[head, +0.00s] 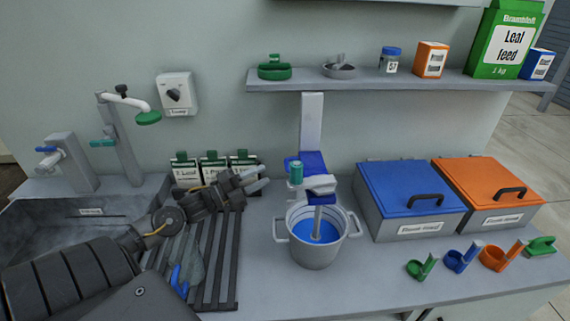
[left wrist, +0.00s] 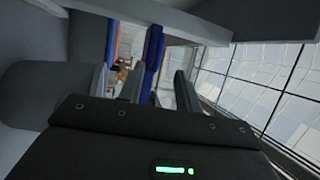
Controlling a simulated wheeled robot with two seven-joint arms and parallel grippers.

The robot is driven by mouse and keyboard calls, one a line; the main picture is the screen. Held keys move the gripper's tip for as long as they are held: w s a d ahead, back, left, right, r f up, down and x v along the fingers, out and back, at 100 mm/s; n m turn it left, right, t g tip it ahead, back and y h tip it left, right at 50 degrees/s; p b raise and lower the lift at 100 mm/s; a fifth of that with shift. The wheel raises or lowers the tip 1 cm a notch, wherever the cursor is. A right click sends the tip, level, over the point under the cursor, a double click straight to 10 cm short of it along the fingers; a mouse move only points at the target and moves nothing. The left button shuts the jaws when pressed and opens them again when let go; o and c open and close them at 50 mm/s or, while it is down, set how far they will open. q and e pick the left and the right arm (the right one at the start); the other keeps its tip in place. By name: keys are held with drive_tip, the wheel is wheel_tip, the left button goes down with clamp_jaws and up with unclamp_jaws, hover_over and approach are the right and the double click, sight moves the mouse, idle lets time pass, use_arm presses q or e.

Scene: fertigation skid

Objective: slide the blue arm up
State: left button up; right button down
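The blue arm (head: 316,164) sits on an upright grey column (head: 312,120) behind a steel pot (head: 317,250). A grey head with a green knob (head: 296,172) is in front of it, and a grey shaft (head: 317,222) runs down into the blue liquid in the pot. My left gripper (head: 260,180) is open and empty, left of the arm and apart from it, fingers pointing right. In the left wrist view a blue strip (left wrist: 152,60) shows beyond and between the parted fingertips (left wrist: 158,82); I cannot tell surely whether it is the arm. My right gripper is not seen.
A blue-lidded bin (head: 410,188) and an orange-lidded bin (head: 488,185) stand to the right. Small scoops (head: 422,266) line the counter front. A shelf (head: 350,82) hangs above. Packets (head: 213,165) stand behind my left gripper, and a ribbed rack (head: 222,260) and sink (head: 90,212) lie left.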

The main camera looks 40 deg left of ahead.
sight(286, 162)
use_arm(q)
drive_tip(key=p+x, duration=0.2)
drive_tip(key=x, duration=0.7)
drive_tip(key=shift+w+f, duration=0.15)
drive_tip(key=shift+w, duration=0.05)
clamp_jaws()
